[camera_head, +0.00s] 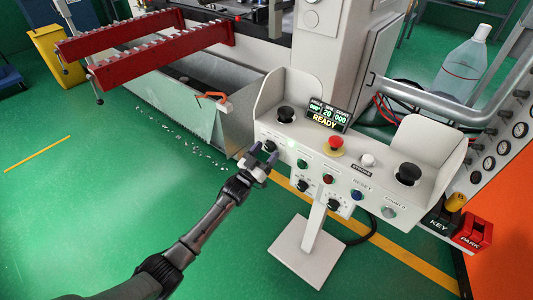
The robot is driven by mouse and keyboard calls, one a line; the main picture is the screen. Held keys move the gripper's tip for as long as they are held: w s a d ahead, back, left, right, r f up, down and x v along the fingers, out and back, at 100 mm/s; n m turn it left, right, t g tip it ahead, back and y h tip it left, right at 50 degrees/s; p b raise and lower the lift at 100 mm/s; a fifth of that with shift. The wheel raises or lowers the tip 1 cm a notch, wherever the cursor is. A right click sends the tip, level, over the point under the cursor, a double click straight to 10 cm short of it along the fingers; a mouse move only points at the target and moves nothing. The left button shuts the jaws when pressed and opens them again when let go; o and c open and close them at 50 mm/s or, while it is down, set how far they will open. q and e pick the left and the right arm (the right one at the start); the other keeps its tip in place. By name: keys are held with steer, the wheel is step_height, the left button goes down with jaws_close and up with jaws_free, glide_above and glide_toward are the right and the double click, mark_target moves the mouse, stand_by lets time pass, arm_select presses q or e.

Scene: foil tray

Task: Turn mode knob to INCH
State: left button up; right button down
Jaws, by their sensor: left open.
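A grey-white control console (313,145) stands on a pedestal right of centre. A black knob (270,146) sits at the left end of its sloped face. Two more black knobs, a left one (303,185) and a right one (333,205), sit low on the panel with small dial markings. The lettering by the knobs is too small to read, so I cannot tell which is the mode knob or where it points. My left gripper (263,155) is open and empty, its fingertips close to the left-end knob; contact cannot be told. My right gripper is out of view.
The console also has a display (326,114) reading READY, a red mushroom button (333,143), a blue button (356,195) and a right black palm button (408,173) within a raised guard. A KEY/PARK holder (472,231) is at right. Green floor is free at left.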

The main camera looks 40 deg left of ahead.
arm_select(q)
steer(key=shift+w+r, duration=0.1)
steer(key=shift+w, duration=0.15)
steer(key=c, duration=0.9)
steer(key=m+h, duration=0.1)
steer(key=m, duration=0.2)
steer(key=m+h+p, duration=0.1)
steer(key=m+h, duration=0.1)
steer(key=m, duration=0.1)
steer(key=shift+a+r, duration=0.1)
steer(key=shift+a, duration=0.05)
steer(key=shift+a+m+g+h+p, duration=0.1)
steer(key=shift+m+g+h+p, duration=0.35)
steer(key=shift+m, duration=0.75)
steer(key=shift+m+g+h+p, duration=0.25)
steer(key=shift+m+h, duration=0.4)
steer(key=shift+m, duration=0.85)
